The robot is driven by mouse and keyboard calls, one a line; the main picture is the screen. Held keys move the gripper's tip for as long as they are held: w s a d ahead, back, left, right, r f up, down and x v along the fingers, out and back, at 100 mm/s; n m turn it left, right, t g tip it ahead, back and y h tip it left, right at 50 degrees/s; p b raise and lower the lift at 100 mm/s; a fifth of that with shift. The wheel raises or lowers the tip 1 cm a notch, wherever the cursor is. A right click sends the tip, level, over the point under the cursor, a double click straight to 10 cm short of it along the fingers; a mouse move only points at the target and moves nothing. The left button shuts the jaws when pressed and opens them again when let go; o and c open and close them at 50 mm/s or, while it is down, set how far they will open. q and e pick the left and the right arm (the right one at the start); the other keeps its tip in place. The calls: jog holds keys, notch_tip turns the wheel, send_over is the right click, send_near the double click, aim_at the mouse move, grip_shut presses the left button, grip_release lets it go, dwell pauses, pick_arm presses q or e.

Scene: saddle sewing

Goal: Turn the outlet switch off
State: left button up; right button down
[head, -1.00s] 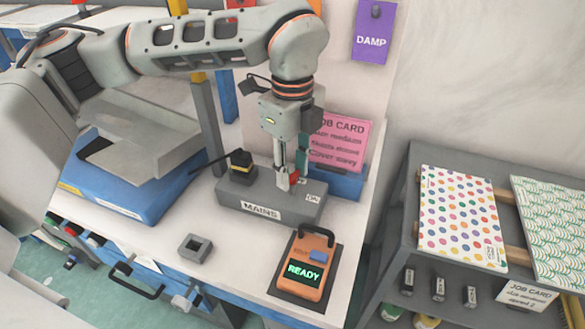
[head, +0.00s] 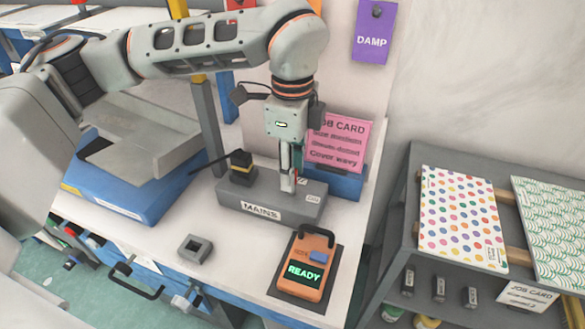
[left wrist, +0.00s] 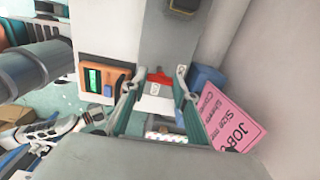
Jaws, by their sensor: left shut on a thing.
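The grey outlet box (head: 228,203), labelled MAINS, sits on the white bench with a black plug (head: 241,165) with a yellow band in its left end. My left gripper (head: 288,186) points down onto the right part of the box. In the head view its fingers hide most of the switch. In the left wrist view the red switch (left wrist: 158,79) shows between the two fingers of my left gripper (left wrist: 155,92), which is shut on it. I cannot tell which way the switch is tipped.
An orange tester (head: 311,253) reading READY lies on a dark pad in front of the box. A pink job card (head: 338,141) stands close behind the gripper. A small grey square block (head: 195,249) and a blue box (head: 100,182) lie to the left.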

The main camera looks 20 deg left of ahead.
pick_arm(q)
jog(key=shift+r, duration=0.1)
jog(key=o, duration=1.1)
notch_tip(320, 180, up, 12)
jog(key=shift+f, duration=0.1)
